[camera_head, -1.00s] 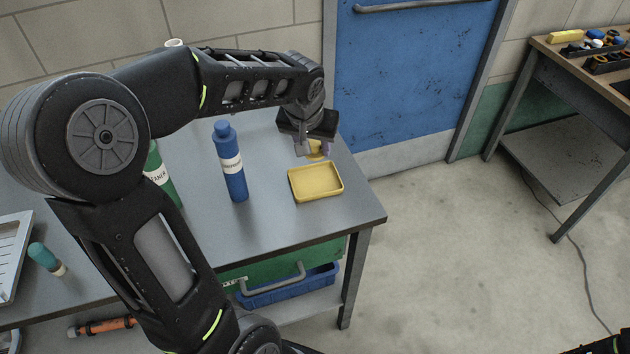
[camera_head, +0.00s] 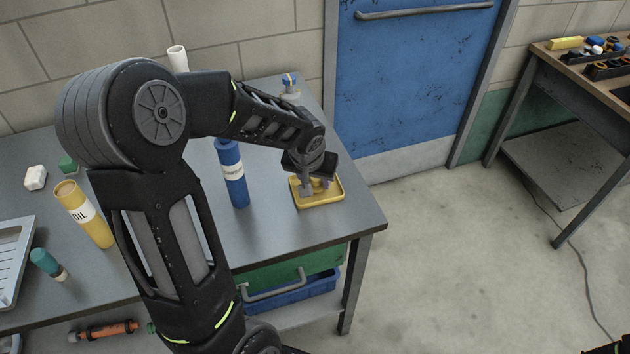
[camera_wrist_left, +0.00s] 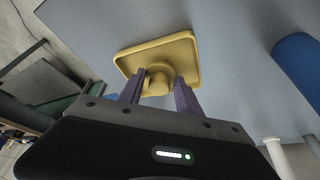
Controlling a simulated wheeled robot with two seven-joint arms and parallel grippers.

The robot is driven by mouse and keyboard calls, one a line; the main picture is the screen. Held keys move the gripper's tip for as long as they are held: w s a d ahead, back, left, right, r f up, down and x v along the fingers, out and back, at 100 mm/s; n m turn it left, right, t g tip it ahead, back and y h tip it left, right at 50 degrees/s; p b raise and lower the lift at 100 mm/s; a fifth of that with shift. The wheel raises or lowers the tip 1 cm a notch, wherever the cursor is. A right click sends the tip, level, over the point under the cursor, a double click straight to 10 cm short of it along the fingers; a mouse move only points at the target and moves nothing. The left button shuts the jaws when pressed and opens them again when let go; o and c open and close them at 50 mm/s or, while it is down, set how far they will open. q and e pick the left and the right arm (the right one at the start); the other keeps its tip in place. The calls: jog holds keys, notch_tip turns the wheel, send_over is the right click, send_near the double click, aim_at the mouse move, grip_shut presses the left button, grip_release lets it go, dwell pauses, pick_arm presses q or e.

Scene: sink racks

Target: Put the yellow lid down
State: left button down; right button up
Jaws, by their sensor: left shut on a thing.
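I cannot tell whether the lid touches the tray floor.
A blue bottle (camera_head: 233,175) stands left of the tray. A blue-capped bottle (camera_head: 290,85) stands behind my left forearm. A yellow oil bottle (camera_head: 85,215) and a teal-capped bottle (camera_head: 48,263) are farther left. The grey table (camera_head: 270,225) is bare in front of the tray.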

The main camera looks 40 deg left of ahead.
pick_arm(q)
jog(key=shift+f, duration=0.55)
jog(key=shift+f, duration=0.1)
jog(key=c, duration=0.8)
grip_release()
jog(key=shift+r, duration=0.4)
jog(key=b+v, duration=0.1)
jog(key=v, duration=1)
jog(key=shift+s+r, duration=0.2)
